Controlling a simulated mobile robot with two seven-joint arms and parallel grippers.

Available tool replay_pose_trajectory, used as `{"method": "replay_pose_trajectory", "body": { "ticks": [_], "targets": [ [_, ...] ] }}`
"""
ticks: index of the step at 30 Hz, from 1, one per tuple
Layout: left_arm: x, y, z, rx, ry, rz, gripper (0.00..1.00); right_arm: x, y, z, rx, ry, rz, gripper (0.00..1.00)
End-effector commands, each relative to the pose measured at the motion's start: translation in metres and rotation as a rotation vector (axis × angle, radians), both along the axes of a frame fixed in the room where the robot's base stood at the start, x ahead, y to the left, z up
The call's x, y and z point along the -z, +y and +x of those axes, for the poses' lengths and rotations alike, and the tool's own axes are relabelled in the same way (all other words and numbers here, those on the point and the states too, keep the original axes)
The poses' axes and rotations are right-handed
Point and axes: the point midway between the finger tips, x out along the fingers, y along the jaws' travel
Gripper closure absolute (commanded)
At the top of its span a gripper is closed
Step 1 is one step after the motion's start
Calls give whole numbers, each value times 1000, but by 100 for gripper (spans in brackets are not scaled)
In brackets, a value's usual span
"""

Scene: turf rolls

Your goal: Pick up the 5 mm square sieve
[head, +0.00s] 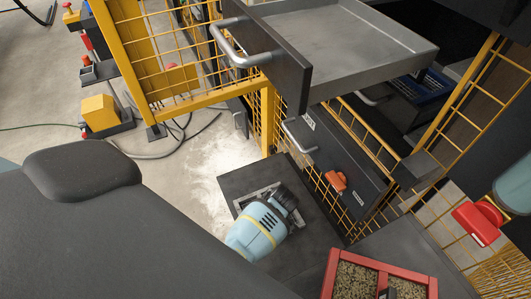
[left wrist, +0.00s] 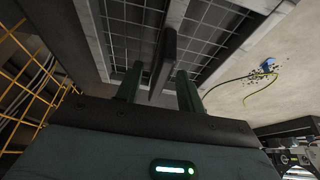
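A square, pale-framed mesh (head: 247,205) lies on a dark flat top in the head view, partly hidden under my left gripper. In the left wrist view, the mesh (left wrist: 215,45) fills the upper middle, with light frame bars and a fine grid. I cannot read its mesh size. A dark upright bar (left wrist: 163,65) stands over it. My left gripper (left wrist: 160,88) is open, with one green finger on each side of the bar. The right finger looks very near it; contact is unclear. The left gripper (head: 290,205) points down in the head view.
An open drawer tray (head: 350,45) juts out above. A dark drawer front (head: 345,165) and yellow mesh fencing (head: 185,85) stand close by. A red divided box (head: 332,275) holds granular material at the bottom right. Pale floor (head: 195,160) lies left of the dark top.

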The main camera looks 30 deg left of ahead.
Motion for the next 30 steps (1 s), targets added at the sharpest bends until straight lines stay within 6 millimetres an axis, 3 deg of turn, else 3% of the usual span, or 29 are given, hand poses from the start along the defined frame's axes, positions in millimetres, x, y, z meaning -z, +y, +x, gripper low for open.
{"method": "replay_pose_trajectory", "body": {
  "ticks": [8, 17, 30],
  "targets": [
    [1, -2, 1, 0, -1, 0, 62, -1, 0, 6, -2, -12, 0, 64],
    [1, -1, 0, 0, -1, 0, 100, -1, -1, 2, -5, -5, -3, 64],
    [1, -1, 0, 0, -1, 1, 100, 1, -1, -1, -4, 2, -3, 64]
  ]
}}
